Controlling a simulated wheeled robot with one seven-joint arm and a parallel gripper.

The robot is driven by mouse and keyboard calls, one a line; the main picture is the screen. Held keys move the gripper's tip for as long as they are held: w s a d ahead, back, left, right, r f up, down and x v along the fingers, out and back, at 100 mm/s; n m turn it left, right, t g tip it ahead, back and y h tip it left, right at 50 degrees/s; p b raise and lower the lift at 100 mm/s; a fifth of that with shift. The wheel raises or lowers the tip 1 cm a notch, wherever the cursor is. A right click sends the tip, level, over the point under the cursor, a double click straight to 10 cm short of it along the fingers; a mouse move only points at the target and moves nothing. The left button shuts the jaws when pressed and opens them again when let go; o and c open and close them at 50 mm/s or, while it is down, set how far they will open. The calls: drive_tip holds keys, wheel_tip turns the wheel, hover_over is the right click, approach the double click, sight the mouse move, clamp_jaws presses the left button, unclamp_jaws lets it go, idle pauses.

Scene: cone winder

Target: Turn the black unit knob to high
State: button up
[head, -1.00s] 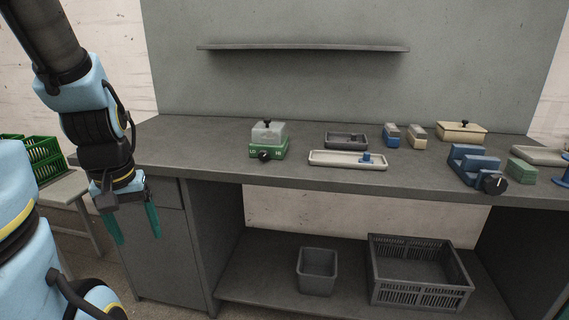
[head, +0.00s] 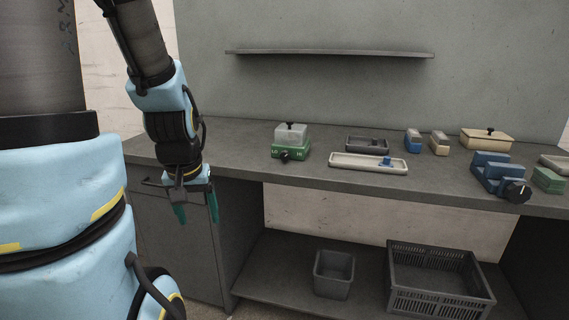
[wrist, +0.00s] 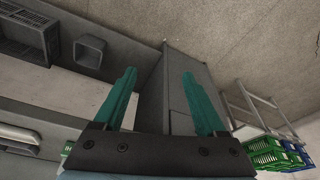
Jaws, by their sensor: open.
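A green unit (head: 290,149) with a grey-white block on top stands on the bench left of centre. A small black knob (head: 286,156) is on its front, between markings that look like LO and HI. The knob's exact pointing is too small to tell. A blue unit (head: 492,172) at the right has a larger black knob (head: 518,192) with a pale mark. My gripper (head: 197,214) hangs fingers down in front of the bench's left part, left of and below the green unit. It is open and empty, with teal fingers apart in the wrist view (wrist: 159,76).
A long cream tray (head: 368,164), a dark tray (head: 367,144), small blue and beige blocks and a beige lidded box (head: 487,139) stand on the bench (head: 240,150). A shelf (head: 330,53) is above. A bin (head: 333,275) and crate (head: 440,275) are below.

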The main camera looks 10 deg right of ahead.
drive_tip(key=w+d+f+t+b, duration=0.3)
drive_tip(key=w+d+b, duration=0.1)
drive_tip(key=w, duration=0.4)
drive_tip(key=m+t+h+b, duration=0.4)
drive_tip(key=t+h+b, duration=0.4)
drive_tip(key=t+b, duration=0.2)
approach(284, 158)
drive_tip(key=v, duration=0.2)
drive_tip(key=shift+a, duration=0.1)
drive_tip(key=shift+w+d+r, duration=0.1)
drive_tip(key=shift+w+d, duration=0.2)
drive_tip(key=shift+w, duration=0.2)
drive_tip(key=p+x, duration=0.1)
drive_tip(key=x, duration=0.8)
drive_tip(key=shift+w+d, duration=0.2)
drive_tip(key=shift+w, duration=0.1)
drive_tip(key=shift+c, duration=0.2)
clamp_jaws()
